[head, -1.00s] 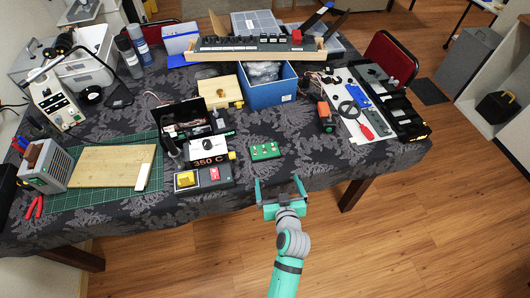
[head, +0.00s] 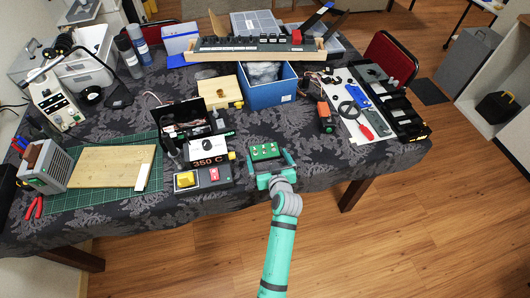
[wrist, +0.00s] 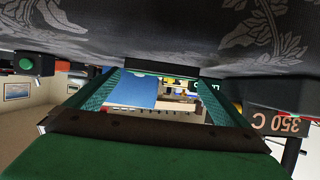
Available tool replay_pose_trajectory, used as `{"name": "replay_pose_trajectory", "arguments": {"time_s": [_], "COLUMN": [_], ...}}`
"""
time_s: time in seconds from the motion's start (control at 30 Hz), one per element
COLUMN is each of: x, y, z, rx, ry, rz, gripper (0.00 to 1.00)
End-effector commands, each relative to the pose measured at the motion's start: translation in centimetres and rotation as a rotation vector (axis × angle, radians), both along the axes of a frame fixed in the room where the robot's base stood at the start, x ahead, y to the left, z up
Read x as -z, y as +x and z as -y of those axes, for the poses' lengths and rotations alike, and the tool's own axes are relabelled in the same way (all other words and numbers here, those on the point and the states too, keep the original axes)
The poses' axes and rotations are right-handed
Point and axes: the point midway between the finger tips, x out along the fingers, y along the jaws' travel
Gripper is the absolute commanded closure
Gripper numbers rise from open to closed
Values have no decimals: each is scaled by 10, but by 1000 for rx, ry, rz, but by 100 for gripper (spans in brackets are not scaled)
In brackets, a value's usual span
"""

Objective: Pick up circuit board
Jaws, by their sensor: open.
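The circuit board (head: 264,151) is a small green board with several pale components on top. It lies flat on the dark patterned tablecloth near the front edge of the table in the head view. My gripper (head: 270,158) is open, with its two teal fingers at the near side of the board, one toward each end. Whether the fingers touch the board cannot be told. In the wrist view the picture is upside down; the open fingers (wrist: 162,84) show with a dark bar between their tips, which I cannot identify surely.
A blue bin (head: 268,92) is behind. An orange-and-black tool (head: 325,117) lies to the right. Cloth right of the board is clear.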

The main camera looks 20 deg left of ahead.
Motion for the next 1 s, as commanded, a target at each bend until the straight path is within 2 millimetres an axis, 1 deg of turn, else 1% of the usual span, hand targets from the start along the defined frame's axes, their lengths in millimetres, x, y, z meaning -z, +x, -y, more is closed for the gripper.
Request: {"name": "replay_pose_trajectory", "arguments": {"time_s": [0.07,0.2,0.3,0.5,0.53,0.57,0.6,0.67,1.0], "x": [3,9,11,11,11,11,11,11,9], "y": [9,21,24,24,23,23,23,23,25], "z": [-8,-14,-17,-19,-19,-20,-20,-19,-15], "rx": [-2,1,1,-3,-4,-4,-4,-4,4], "ry": [0,-1,-1,0,0,0,-1,0,0], "rz": [1,1,1,1,1,1,2,1,3], "gripper": [0,0,0,0,5,12,21,34,34]}}
